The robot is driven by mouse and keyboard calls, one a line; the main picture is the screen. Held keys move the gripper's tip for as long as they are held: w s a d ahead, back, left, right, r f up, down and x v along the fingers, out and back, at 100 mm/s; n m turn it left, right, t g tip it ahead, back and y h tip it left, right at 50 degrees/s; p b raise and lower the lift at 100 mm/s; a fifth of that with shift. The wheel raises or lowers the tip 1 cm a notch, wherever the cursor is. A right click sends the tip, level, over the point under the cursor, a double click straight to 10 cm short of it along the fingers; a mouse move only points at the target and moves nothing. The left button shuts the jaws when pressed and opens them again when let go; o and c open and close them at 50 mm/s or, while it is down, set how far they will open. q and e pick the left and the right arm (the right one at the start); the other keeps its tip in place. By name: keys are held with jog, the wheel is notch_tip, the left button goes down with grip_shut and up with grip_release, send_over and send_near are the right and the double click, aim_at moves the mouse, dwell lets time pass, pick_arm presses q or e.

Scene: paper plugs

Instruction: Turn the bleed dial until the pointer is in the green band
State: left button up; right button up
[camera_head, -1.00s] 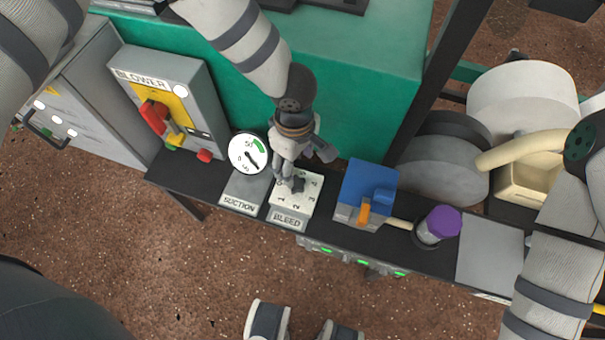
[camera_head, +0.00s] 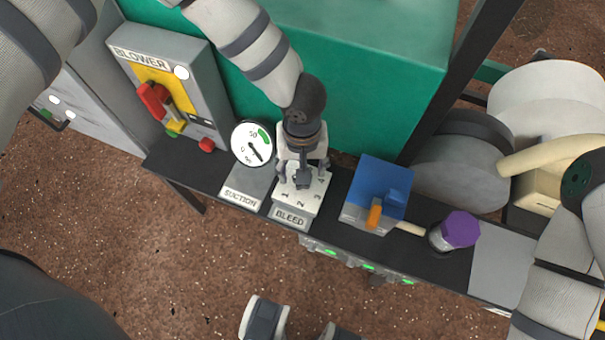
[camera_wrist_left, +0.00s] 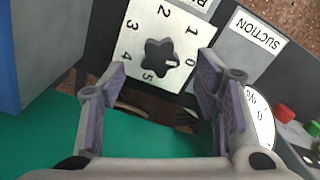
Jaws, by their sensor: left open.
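The bleed dial is a dark star-shaped knob (camera_wrist_left: 161,56) on a white plate (camera_wrist_left: 128,70) numbered 0 to 5 in the left wrist view. A small light mark on the knob faces roughly the 0. My left gripper (camera_head: 302,180) is over the dial, partly covering it in the head view. In the left wrist view its open fingers (camera_wrist_left: 161,82) stand either side of the knob, apart from it. The round suction gauge (camera_head: 246,148) is left of the dial. Its black pointer points to the lower right, outside the green band at upper right.
A blower box (camera_head: 207,88) with a red-handled switch stands left. A blue box (camera_head: 382,180) with an orange lever and a purple-capped knob (camera_head: 461,229) are right of the dial. A green housing (camera_head: 370,80) is behind. The floor in front is mostly free.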

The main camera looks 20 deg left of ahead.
pick_arm(q)
jog(key=m, duration=0.7)
jog(key=shift+m, duration=0.4)
jog(key=m, duration=0.4)
jog(key=shift+m+b, duration=0.3)
jog(key=shift+m, duration=1.2)
pick_arm(e)
jog(key=shift+s+f, duration=0.2)
jog(key=shift+f, duration=0.15)
jog(key=shift+r, duration=0.1)
pick_arm(q)
jog(key=shift+f+b, duration=1.1)
jog(key=shift+f, duration=0.95)
pick_arm(e)
jog(key=shift+s+f+g, duration=0.15)
jog(key=shift+s+f, duration=0.15)
jog(key=shift+f, duration=0.2)
jog(key=shift+s+f+g, duration=0.15)
jog(key=shift+s+f, duration=0.1)
jog(key=shift+f, duration=0.25)
pick_arm(q)
jog(key=shift+c, duration=0.6)
jog(key=c, duration=1)
